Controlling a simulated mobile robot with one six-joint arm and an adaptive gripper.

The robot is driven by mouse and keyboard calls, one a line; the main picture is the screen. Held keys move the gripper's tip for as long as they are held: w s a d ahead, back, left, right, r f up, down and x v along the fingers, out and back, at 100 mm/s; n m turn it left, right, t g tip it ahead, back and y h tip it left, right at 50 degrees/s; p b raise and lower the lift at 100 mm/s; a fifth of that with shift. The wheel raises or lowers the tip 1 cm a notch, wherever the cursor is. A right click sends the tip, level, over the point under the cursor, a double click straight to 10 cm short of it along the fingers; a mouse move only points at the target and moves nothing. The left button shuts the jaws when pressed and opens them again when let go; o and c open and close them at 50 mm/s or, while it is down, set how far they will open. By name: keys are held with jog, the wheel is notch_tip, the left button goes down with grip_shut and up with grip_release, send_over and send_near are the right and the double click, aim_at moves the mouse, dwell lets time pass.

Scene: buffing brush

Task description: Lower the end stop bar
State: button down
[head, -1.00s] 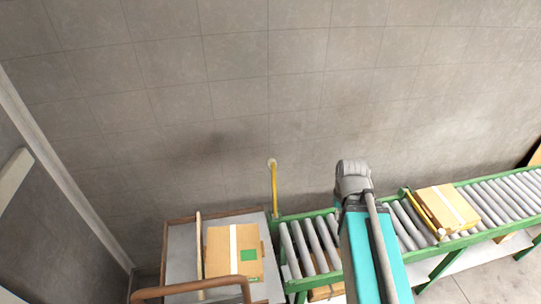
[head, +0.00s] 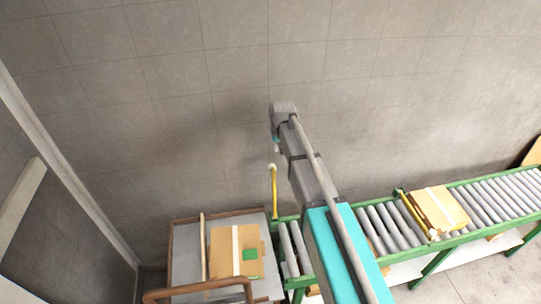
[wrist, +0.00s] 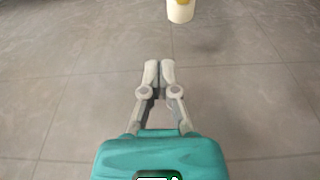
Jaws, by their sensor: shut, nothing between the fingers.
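The end stop bar (head: 275,195) is a thin yellow bar with a white tip, standing upright at the left end of the roller conveyor (head: 375,225). Its white tip, with a bit of yellow, also shows at the top edge of the wrist view (wrist: 180,11). My gripper (wrist: 159,68) has its two grey fingers together, with nothing between them. The white tip lies beyond the fingertips and slightly right in that view, apart from them. In the head view my arm reaches over the conveyor to just above the bar's tip; the fingers are mostly hidden there.
Left of the bar, a cart (head: 187,250) with a brown frame holds a cardboard box (head: 226,262). On the conveyor to the right, a second yellow bar (head: 412,214) lies low against another cardboard box (head: 440,208). A tiled wall (head: 200,100) stands behind.

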jog(key=w+a, duration=0.1)
jog(key=a, duration=0.1)
jog(key=w+a+r, duration=0.1)
jog(key=shift+w+a, duration=0.35)
jog(key=shift+w, duration=0.05)
jog(key=shift+f, duration=0.15)
jog(key=f+b, duration=0.3)
jog(key=w+f+b, duration=0.1)
jog(key=f+b, duration=0.5)
jog(key=shift+w+a+f, duration=0.25)
jog(key=shift+w, duration=0.15)
jog(key=shift+s+b, duration=0.15)
jog(key=shift+b, duration=0.2)
jog(key=shift+s+d+r+p, duration=0.2)
jog(key=shift+s+d+p, duration=0.1)
jog(key=shift+s, duration=0.6)
jog(key=shift+s+d+r+p, duration=0.15)
jog(key=shift+s+d, duration=0.1)
jog(key=shift+s, duration=0.6)
jog(key=shift+s+d, duration=0.1)
jog(key=shift+d, duration=0.05)
